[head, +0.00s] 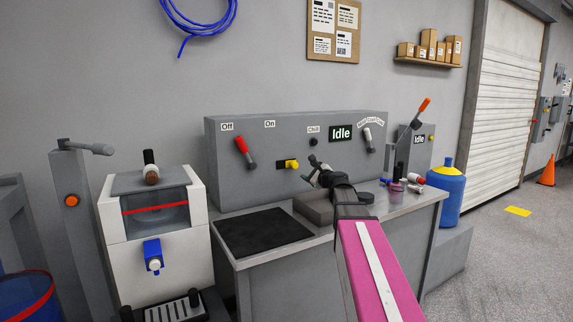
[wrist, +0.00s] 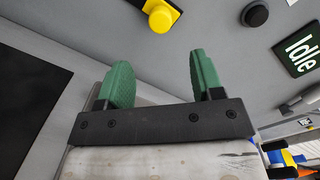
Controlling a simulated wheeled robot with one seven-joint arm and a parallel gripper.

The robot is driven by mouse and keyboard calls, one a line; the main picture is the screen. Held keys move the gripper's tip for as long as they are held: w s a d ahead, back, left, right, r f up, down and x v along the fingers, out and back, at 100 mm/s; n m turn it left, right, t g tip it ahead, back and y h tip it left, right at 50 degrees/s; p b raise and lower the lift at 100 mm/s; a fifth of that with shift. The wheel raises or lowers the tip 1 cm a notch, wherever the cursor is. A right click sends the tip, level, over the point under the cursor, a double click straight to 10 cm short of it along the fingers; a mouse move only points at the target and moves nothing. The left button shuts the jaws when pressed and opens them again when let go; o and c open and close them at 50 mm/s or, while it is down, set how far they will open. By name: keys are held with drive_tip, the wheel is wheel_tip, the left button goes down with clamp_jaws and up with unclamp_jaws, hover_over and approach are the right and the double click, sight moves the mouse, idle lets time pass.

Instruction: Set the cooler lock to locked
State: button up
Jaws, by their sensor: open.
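A grey control panel (head: 285,142) stands at the back of a bench. It carries a red-handled lever (head: 244,152) below the labels Off and On, and a yellow-tipped black knob or latch (head: 291,164), also at the top of the wrist view (wrist: 160,17). No part is labelled as a cooler lock, so I cannot tell which one it is. A black button (head: 313,142) sits under the label Chill, beside a display (head: 341,133) reading Idle. My gripper (wrist: 160,75) is open and empty, its green fingers pointing at the panel below the yellow part, apparently without touching it.
A black mat (head: 262,232) lies on the bench's left. A white-handled lever (head: 369,141) is on the panel's right. A white machine (head: 153,218) stands left of the bench. Small items and a red-tipped lever (head: 425,104) are at right, near a blue drum (head: 447,190).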

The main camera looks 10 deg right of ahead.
sight(296, 166)
drive_tip(key=x, duration=1.1)
drive_tip(key=shift+w, duration=0.25)
drive_tip(key=shift+a, duration=0.1)
clamp_jaws()
drive_tip(key=shift+s+a, duration=0.3)
drive_tip(key=shift+a, duration=0.35)
drive_tip(key=shift+s+a, duration=0.3)
drive_tip(key=shift+a, duration=0.4)
drive_tip(key=shift+s+a, duration=0.3)
drive_tip(key=shift+a, duration=0.35)
unclamp_jaws()
